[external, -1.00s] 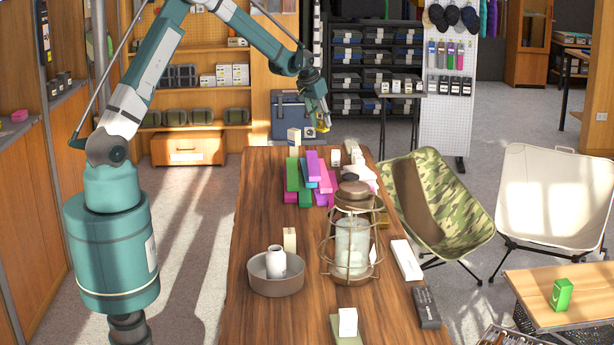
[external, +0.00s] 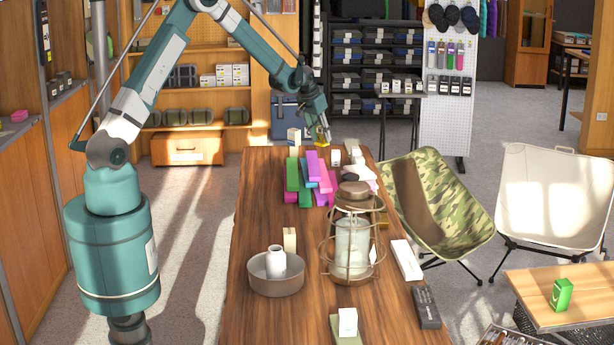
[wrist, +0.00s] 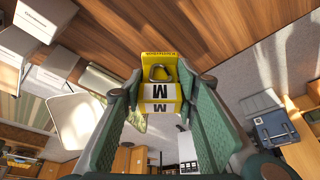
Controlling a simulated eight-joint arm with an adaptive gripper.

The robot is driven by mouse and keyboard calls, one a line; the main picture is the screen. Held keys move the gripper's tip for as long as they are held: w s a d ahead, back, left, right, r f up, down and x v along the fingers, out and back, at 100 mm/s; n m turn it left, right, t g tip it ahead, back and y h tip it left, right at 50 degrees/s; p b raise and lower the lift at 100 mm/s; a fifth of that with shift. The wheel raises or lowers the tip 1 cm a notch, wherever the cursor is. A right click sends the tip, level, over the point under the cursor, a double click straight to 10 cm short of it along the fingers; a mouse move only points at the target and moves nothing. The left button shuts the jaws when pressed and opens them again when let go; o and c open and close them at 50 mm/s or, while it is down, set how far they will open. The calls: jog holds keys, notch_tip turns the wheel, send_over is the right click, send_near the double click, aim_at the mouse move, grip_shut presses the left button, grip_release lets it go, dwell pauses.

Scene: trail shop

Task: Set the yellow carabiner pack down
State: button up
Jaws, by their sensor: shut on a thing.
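The yellow carabiner pack (wrist: 158,62) sits between the fingers of my gripper (wrist: 158,88) in the wrist view. It has a grey carabiner on its front and a white label with a black M. My gripper is shut on it. In the external view my gripper (external: 324,141) points down at the far end of the wooden table (external: 262,215). Only a small part of the yellow pack (external: 323,149) shows below the fingers there. I cannot tell whether the pack touches the tabletop.
Purple, green and pink boxes (external: 312,178) lie in front of my gripper. White boxes (external: 336,157) stand close by. A caged lantern (external: 352,245) and a bowl (external: 276,285) with a white jar (external: 276,262) stand nearer. The table's left side is largely bare.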

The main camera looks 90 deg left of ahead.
aim_at(322, 141)
jog(key=shift+f, duration=1.65)
jog(key=shift+f+b, duration=0.15)
jog(key=shift+b, duration=0.15)
jog(key=o, duration=1)
jog(key=shift+c, duration=0.2)
jog(key=shift+r, duration=0.2)
jog(key=p+v, duration=0.1)
jog(key=v, duration=1.1)
jog(key=shift+p, duration=0.3)
